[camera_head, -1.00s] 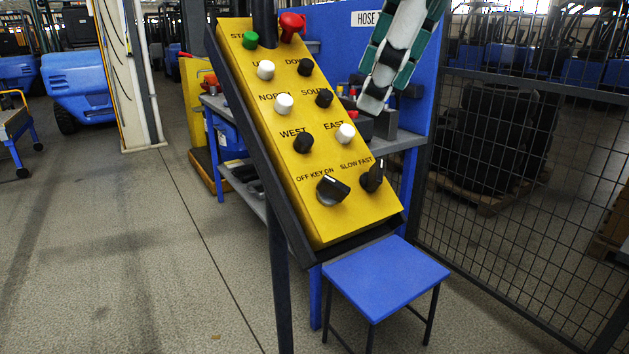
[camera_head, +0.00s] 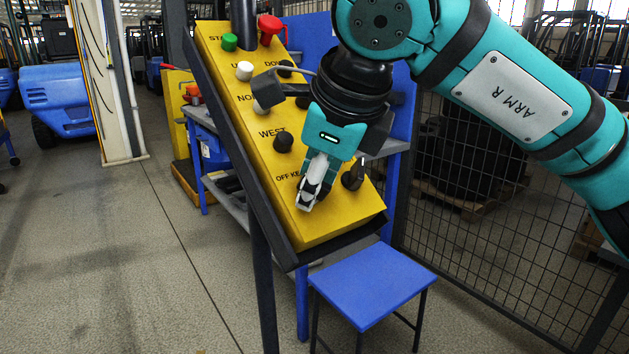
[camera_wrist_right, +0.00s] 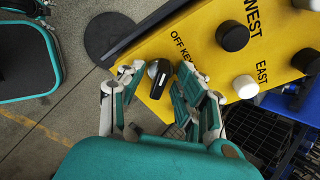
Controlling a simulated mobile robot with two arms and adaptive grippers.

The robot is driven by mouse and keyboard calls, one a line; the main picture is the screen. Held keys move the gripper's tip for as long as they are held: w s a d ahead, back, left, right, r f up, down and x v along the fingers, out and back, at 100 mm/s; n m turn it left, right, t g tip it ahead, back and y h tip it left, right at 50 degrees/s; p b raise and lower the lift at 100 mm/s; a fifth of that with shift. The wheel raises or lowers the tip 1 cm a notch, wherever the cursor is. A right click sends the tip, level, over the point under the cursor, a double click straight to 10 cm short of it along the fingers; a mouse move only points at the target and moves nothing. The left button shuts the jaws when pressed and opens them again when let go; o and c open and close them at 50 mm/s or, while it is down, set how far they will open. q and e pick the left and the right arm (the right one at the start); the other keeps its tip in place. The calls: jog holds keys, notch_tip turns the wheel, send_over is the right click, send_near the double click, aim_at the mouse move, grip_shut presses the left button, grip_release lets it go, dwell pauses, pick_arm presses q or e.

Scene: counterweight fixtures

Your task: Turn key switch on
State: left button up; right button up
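The yellow control panel (camera_head: 325,228) leans in the middle of the head view. Its key switch, a black knob with a pale mark (camera_wrist_right: 157,78), shows in the right wrist view beside the "OFF KEY" lettering. My right gripper (camera_head: 309,194) is over the panel's lower part and mostly hides this knob in the head view. In the right wrist view the gripper's (camera_wrist_right: 155,84) fingers are apart, one on each side of the knob; whether they touch it I cannot tell.
The black SLOW FAST knob (camera_head: 353,176) is close to the right of my gripper. The WEST knob (camera_head: 283,142) and the red button (camera_head: 270,27) are higher up. A blue stool (camera_head: 372,283) stands below the panel. A mesh fence (camera_head: 480,190) is on the right.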

jog(key=shift+c, duration=0.2)
grip_shut()
dwell(0.3)
jog(key=shift+m, duration=0.3)
jog(key=shift+f, duration=0.1)
jog(key=m+b, duration=0.2)
jog(key=m, duration=0.3)
jog(key=m+g+y+b, duration=0.1)
jog(key=m+b, duration=0.1)
jog(key=m, duration=0.4)
jog(key=shift+w+d, duration=0.15)
jog(key=shift+w, duration=0.05)
pick_arm(q)
jog(key=w+b+v, duration=0.1)
jog(key=w+v, duration=0.1)
jog(key=v, duration=1)
jog(key=shift+r+t, duration=0.4)
pick_arm(e)
jog(key=shift+m+y, duration=0.4)
jog(key=shift+m, duration=1.3)
pick_arm(q)
jog(key=shift+s+a+b, duration=0.1)
jog(key=shift+b, duration=0.2)
